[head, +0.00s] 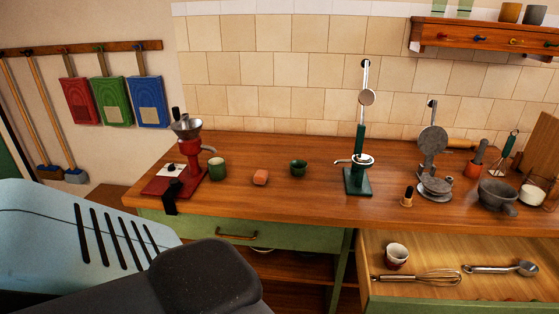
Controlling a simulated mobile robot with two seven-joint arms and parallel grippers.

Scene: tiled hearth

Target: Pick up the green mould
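A green cup (217,168) stands further left, beside the red grinder. Neither gripper shows in the head view. A dark part of my arm fills the bottom left, well in front of the counter.
A red hand grinder (190,165) stands at the counter's left end. A waffle-type iron (433,165) and a grey mortar (497,194) stand at right. An open drawer (445,250) juts out below, holding a cup (396,256), whisk (425,279) and ladle (505,268).

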